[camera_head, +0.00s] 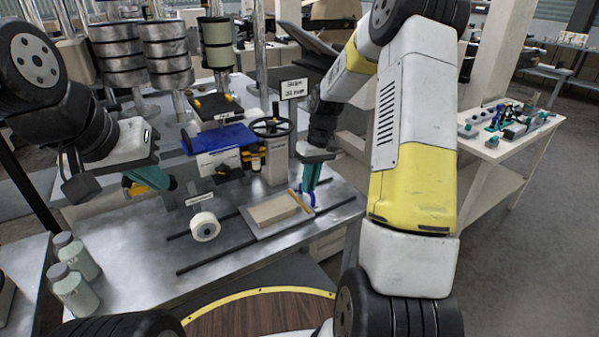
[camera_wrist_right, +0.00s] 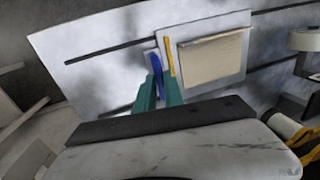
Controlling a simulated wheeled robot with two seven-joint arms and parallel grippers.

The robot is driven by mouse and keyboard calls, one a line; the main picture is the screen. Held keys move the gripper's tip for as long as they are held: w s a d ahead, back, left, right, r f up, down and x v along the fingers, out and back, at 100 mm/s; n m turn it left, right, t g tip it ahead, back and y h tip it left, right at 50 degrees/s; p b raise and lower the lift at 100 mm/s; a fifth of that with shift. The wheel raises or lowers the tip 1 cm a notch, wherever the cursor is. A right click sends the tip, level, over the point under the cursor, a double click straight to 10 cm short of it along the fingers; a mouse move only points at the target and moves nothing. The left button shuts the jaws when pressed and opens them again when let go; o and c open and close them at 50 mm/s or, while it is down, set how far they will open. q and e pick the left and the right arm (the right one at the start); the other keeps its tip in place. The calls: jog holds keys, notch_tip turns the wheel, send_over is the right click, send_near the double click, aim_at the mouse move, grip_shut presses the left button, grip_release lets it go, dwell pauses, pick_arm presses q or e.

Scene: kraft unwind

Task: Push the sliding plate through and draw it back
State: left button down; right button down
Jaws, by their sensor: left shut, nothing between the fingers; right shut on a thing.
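The grey sliding plate (camera_head: 264,232) lies between two dark rails (camera_head: 228,256) on the metal table. It carries a tan block (camera_head: 272,211) and a thin orange strip (camera_head: 299,200). A blue handle (camera_head: 313,203) stands at the plate's right end. My right gripper (camera_head: 309,186) points down and is shut on the blue handle. In the right wrist view, its teal fingers (camera_wrist_right: 159,92) close around the lower part of the blue handle (camera_wrist_right: 155,63), beside the plate (camera_wrist_right: 212,25). My left gripper (camera_head: 150,184) is shut and empty, above the table's left side, apart from the plate.
A white roll (camera_head: 205,227) with a label stands left of the plate. Behind are a blue-topped unit (camera_head: 220,139) and a handwheel (camera_head: 271,127). Two bottles (camera_head: 75,290) stand at the front left.

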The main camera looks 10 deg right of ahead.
dwell(0.5)
jog(key=s+a, duration=0.3)
jog(key=a, duration=0.6)
jog(key=s+a, duration=0.3)
jog(key=a, duration=0.6)
jog(key=s+a, duration=0.4)
jog(key=a, duration=0.5)
jog(key=shift+a, duration=0.35)
jog(key=c, duration=1.5)
grip_release()
jog(key=shift+s+a, duration=0.1)
jog(key=shift+a, duration=0.05)
jog(key=shift+o, duration=0.2)
jog(key=shift+r, duration=0.35)
notch_tip(320, 180, up, 7)
jog(key=d, duration=0.1)
jog(key=shift+w+d, duration=0.3)
